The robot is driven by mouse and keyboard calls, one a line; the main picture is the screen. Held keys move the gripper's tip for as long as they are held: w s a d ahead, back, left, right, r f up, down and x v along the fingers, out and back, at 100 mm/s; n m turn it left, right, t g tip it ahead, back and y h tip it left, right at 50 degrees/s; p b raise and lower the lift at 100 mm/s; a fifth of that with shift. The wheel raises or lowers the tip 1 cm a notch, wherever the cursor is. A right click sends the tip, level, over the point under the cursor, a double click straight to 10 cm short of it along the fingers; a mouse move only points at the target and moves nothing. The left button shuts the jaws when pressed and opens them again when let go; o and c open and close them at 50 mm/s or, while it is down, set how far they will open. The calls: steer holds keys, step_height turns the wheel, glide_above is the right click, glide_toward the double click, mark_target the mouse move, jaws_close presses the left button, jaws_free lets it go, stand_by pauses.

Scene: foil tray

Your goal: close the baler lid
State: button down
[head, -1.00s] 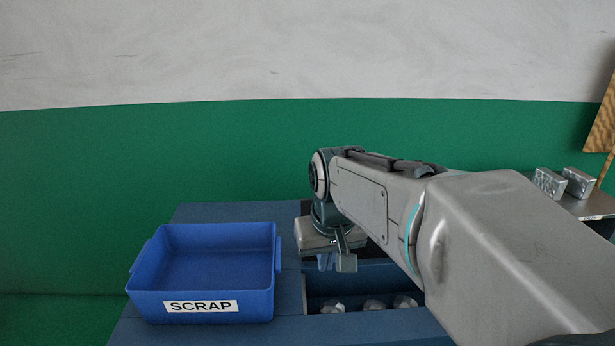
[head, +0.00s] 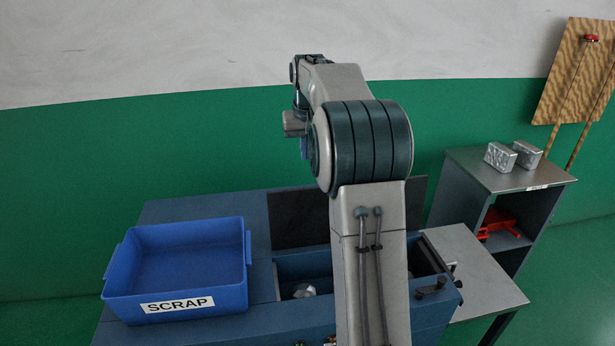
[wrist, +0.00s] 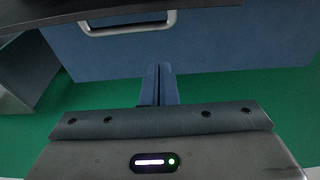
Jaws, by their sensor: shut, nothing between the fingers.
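The blue baler (head: 262,322) stands in front of me, its chamber open with crumpled silver scrap (head: 304,291) inside. Its lid (head: 298,220) stands raised behind the opening, dark inner face toward me, partly hidden by my arm. My gripper (head: 304,147) is above and behind the lid in the head view, apart from it as seen there. In the wrist view my gripper's blue fingers (wrist: 158,84) are together and empty. They point toward a blue panel (wrist: 215,45) with a silver handle (wrist: 128,25), probably the lid's outer face; contact cannot be told.
A blue SCRAP bin (head: 195,308) sits on the baler's left top. At right, a grey stand (head: 462,185) carries silver blocks (head: 501,157), with a red object (head: 497,228) on its shelf. A low grey table (head: 465,265) adjoins the baler's right side.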

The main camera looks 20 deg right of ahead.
step_height(320, 180, down, 7)
steer(key=s+p, duration=0.2)
steer(key=shift+s+a, duration=0.2)
steer(key=shift+a, duration=0.1)
steer(key=shift+f, duration=0.1)
steer(key=shift+a, duration=0.1)
stand_by(0.3)
